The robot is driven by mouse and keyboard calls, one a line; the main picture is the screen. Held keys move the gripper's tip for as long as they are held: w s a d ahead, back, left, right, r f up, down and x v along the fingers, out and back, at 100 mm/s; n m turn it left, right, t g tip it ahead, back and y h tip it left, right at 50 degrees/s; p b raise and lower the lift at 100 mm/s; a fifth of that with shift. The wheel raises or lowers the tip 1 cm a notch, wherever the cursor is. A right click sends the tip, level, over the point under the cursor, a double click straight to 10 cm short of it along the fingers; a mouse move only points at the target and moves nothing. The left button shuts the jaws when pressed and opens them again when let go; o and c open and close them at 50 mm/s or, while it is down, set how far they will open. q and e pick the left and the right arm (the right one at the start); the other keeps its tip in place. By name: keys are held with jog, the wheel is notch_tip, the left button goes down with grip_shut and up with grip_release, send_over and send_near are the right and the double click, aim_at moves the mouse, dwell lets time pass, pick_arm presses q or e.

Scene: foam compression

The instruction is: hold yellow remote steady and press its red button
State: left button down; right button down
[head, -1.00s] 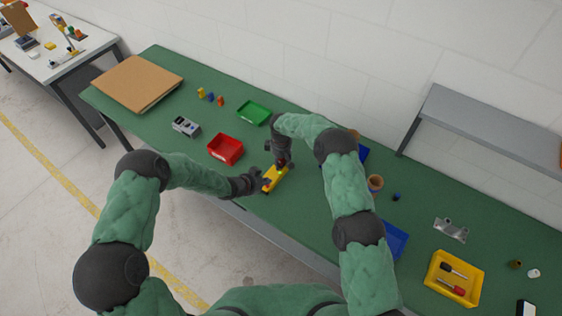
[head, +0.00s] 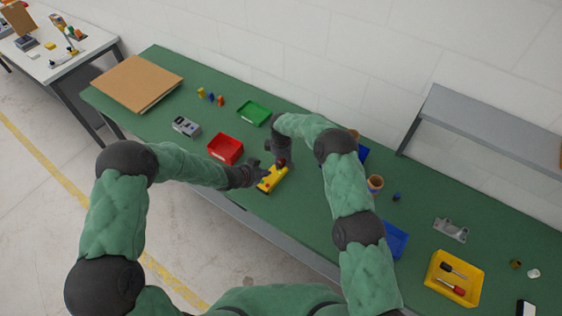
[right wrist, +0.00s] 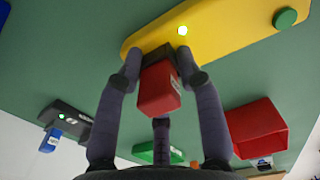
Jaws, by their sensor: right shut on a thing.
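The yellow remote (head: 274,178) lies on the green bench between my two grippers.
A red bin (head: 225,149), a green tray (head: 254,113) and a grey device (head: 186,126) stand left of the remote. Blue bins (head: 396,241), a tan cup (head: 375,183) and a yellow tray (head: 440,290) are to the right. The bench front just left of the remote is clear.

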dwell(0.3)
jog(key=c, duration=0.7)
grip_release()
